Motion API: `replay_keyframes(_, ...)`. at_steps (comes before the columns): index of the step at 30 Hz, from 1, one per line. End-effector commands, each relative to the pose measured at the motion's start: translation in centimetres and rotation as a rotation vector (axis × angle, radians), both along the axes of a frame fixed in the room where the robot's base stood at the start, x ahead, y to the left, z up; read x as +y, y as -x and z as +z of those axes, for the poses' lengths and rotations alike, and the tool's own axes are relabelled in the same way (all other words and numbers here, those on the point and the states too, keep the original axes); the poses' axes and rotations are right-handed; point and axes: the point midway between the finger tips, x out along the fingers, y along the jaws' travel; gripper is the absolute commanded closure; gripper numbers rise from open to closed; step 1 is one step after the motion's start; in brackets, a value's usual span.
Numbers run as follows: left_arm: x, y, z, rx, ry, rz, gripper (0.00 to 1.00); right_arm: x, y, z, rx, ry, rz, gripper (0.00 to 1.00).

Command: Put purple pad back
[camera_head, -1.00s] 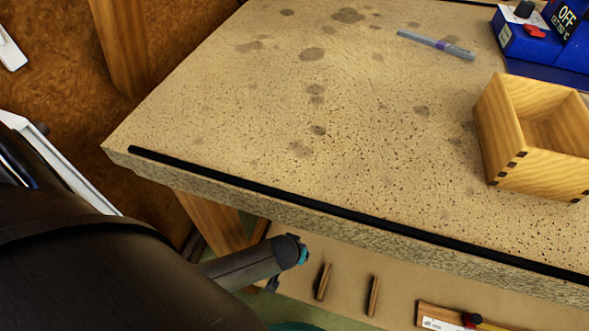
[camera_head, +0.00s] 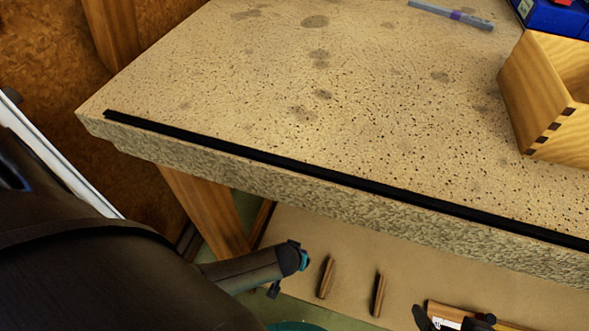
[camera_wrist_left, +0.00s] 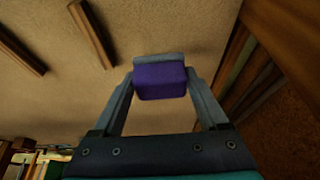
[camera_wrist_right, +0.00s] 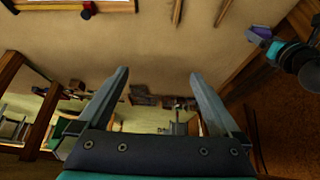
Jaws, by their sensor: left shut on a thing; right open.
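The purple pad (camera_wrist_left: 160,84) is a small block between the fingertips of my left gripper (camera_wrist_left: 160,70), which is shut on it, in the left wrist view. A small purple patch, apparently the same pad (camera_wrist_right: 262,33), shows at the upper right of the right wrist view beside a dark and teal arm end. My right gripper (camera_wrist_right: 158,74) is open with nothing between its fingers. In the head view a dark arm end with a teal ring shows below the bench edge; its fingers and the pad cannot be made out there.
The speckled bench (camera_head: 250,95) has a black strip (camera_head: 330,172) along its front edge. Below are wooden pegs (camera_head: 327,277) (camera_head: 379,295). The bench middle is clear.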

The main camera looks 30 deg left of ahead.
Motion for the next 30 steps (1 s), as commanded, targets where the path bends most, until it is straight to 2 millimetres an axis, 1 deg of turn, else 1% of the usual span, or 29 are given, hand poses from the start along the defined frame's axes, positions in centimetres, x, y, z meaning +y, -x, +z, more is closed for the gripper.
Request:
replay_keyframes(1, 0.0, 0.0, -0.5, 0.0, 0.0, 0.0, 0.84, 0.5, -0.4, -0.4, -0.032, -0.014, 0.009, 0.0)
replay_keyframes(3, 0.0, -0.1, -0.9, -0.001, 0.0, 0.0, 0.84, 1.1, -1.0, -0.6, -0.079, -0.034, 0.017, 0.0)
replay_keyframes(9, 0.0, 0.0, -2.1, 0.0, 0.0, -0.001, 0.84, 3.0, -2.5, -0.6, -0.214, -0.095, 0.042, 0.0)
replay_keyframes(18, 0.0, 0.0, -3.6, 0.0, 0.001, 0.0, 0.84, 5.5, -3.9, -0.2, -0.398, -0.189, 0.065, 0.0)
replay_keyframes(30, 0.0, 0.0, -4.5, 0.0, 0.0, 0.0, 0.84, 6.8, -4.2, 0.3, -0.51, -0.249, 0.071, 0.0)
